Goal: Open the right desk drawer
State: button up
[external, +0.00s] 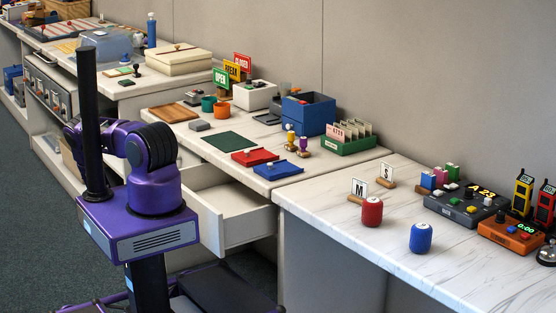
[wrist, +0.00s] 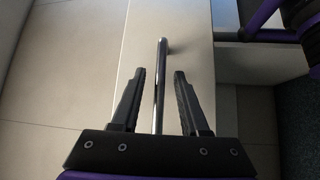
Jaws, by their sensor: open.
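A white desk drawer (external: 236,222) stands pulled out under the middle desk in the external view; its inside shows from above. In the wrist view a pale drawer front (wrist: 190,75) carries a thin metal bar handle (wrist: 161,75). My gripper (wrist: 160,75) is open, with one black finger on each side of the bar. The fingers appear apart from the bar, and nothing is gripped. In the external view my gripper is hidden behind my own arm and body, so I cannot tell there which drawer it faces.
The middle desk top (external: 200,140) above the drawer holds mats, boxes and signs. A right-hand counter (external: 310,197) with red and blue canisters adjoins it. Dark carpet floor (external: 40,225) lies open at the left.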

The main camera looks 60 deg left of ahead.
jog(key=v, duration=0.7)
jog(key=shift+a, duration=0.2)
jog(key=shift+s, duration=0.15)
